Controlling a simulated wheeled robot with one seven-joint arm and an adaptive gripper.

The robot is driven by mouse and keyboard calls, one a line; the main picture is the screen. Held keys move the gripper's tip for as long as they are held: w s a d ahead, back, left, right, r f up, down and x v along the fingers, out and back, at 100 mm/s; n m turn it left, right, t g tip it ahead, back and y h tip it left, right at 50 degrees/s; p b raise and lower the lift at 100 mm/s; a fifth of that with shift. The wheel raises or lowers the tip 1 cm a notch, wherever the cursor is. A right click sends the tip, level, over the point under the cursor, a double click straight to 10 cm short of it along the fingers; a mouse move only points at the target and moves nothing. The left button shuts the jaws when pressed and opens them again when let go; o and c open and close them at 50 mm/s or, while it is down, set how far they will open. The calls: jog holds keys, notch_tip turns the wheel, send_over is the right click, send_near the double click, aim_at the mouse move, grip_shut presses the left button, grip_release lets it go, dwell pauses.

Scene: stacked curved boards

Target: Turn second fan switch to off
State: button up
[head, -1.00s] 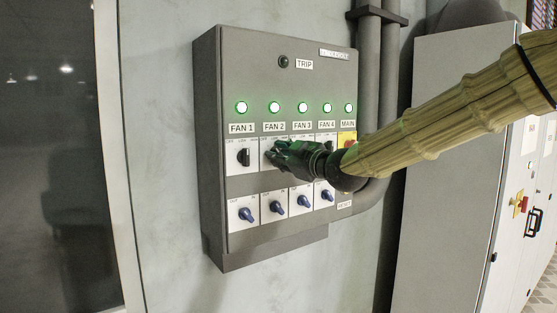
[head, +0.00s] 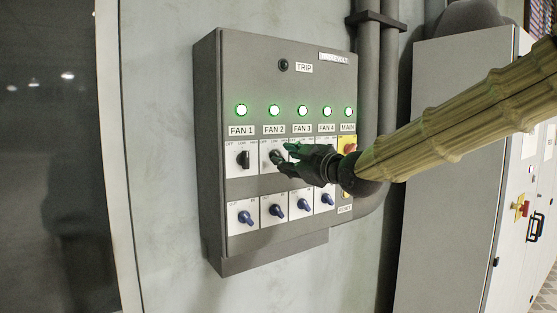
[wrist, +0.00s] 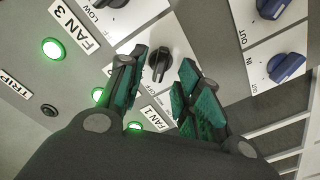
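The grey control box (head: 290,240) has a row of black rotary switches under the labels FAN 1 to FAN 4. The second fan switch (head: 276,157) is a black knob on a white plate under FAN 2. In the wrist view this knob (wrist: 160,64) shows between and beyond the fingertips, its bar slanting toward the OFF mark. My gripper (head: 287,159) is open just in front and to the right of it, with fingers apart and a visible gap to the knob. The FAN 2 green lamp (head: 274,110) is lit.
The FAN 1 switch (head: 243,159) is close on the left, its bar upright. Blue knobs (head: 276,210) sit in a row below. A yellow plate with a red switch (head: 349,147) is right of my gripper. Pipes (head: 368,80) and a grey cabinet (head: 450,180) stand right.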

jog(key=v, duration=0.3)
jog(key=shift+s+d+b, duration=0.2)
jog(key=shift+s+b, duration=0.1)
jog(key=shift+b, duration=0.05)
